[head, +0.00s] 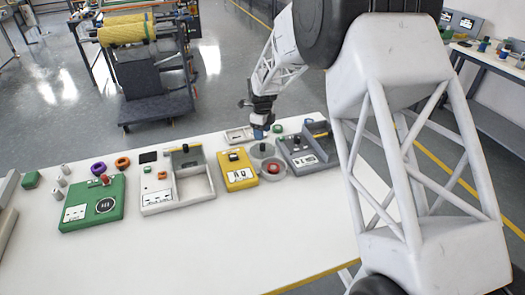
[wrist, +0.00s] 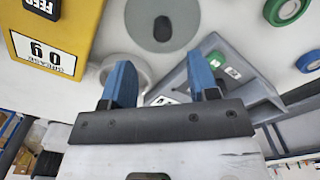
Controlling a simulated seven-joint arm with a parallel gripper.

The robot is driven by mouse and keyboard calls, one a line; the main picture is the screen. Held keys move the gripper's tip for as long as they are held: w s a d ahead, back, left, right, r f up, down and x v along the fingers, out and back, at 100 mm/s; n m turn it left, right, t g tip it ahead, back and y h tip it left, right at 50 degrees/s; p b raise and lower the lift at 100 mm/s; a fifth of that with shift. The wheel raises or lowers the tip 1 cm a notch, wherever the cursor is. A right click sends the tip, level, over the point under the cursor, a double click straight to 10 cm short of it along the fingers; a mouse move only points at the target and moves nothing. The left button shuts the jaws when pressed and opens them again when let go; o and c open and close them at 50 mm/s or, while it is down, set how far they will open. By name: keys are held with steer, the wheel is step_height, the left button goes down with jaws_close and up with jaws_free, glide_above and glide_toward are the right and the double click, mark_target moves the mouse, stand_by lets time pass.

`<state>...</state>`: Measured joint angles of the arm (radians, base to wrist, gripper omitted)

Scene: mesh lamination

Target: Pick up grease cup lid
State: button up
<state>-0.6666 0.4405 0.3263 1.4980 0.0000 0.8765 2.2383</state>
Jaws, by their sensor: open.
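A round grey lid (wrist: 145,35) with a dark knob at its centre lies flat near the top middle of the wrist view. It appears to be the grease cup lid. In the head view a grey round piece with a dark knob (head: 262,149) sits just below my gripper (head: 259,131). My gripper (wrist: 161,80) has its two blue fingers apart with nothing between them. The lid lies beyond the fingertips, apart from them. A light grey round cup (wrist: 137,66) is partly hidden behind the left finger; the head view shows a grey cup (head: 273,175) with a red part.
A yellow scale (head: 239,171) stands left of the lid and cup, and a grey station (head: 309,151) stands right. A grey-white tray box (head: 178,179) and a green station (head: 93,203) stand farther left. The front of the white table (head: 200,250) is clear.

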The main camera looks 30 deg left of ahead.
mark_target(263, 144)
steer(key=shift+f, duration=1.25)
steer(key=shift+f, duration=0.1)
steer(key=shift+w+f, duration=0.2)
steer(key=shift+f, duration=2.3)
steer(key=c, duration=1)
steer(key=shift+r, duration=0.15)
